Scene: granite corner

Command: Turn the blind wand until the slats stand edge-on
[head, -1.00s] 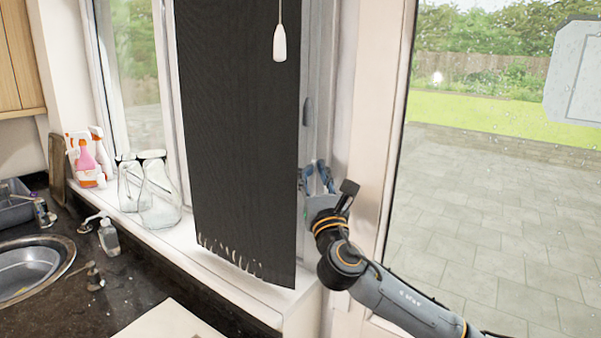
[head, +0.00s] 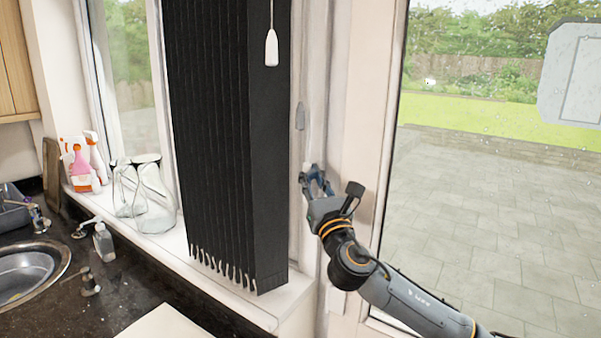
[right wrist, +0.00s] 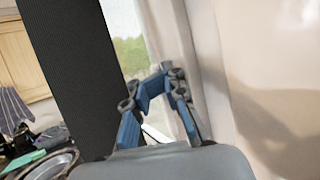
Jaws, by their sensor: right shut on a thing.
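The dark vertical blind (head: 220,140) hangs in front of the window in the head view. Its slats are turned into a row of folds, overlapping from this angle, and the nearest slat shows a broad face. The blind also shows in the right wrist view (right wrist: 70,70). My right gripper (head: 312,175) is to the right of the blind, beside the window frame. It is shut on the blind wand, which is hard to make out against the pale frame. The blue-padded fingers show in the wrist view (right wrist: 160,90). My left gripper is not in view.
A white pull (head: 272,48) hangs on a cord in front of the blind. Glass jars (head: 155,200) and spray bottles (head: 82,165) stand on the sill at left. A sink (head: 28,275) is in the dark counter. A glazed door (head: 490,180) is at right.

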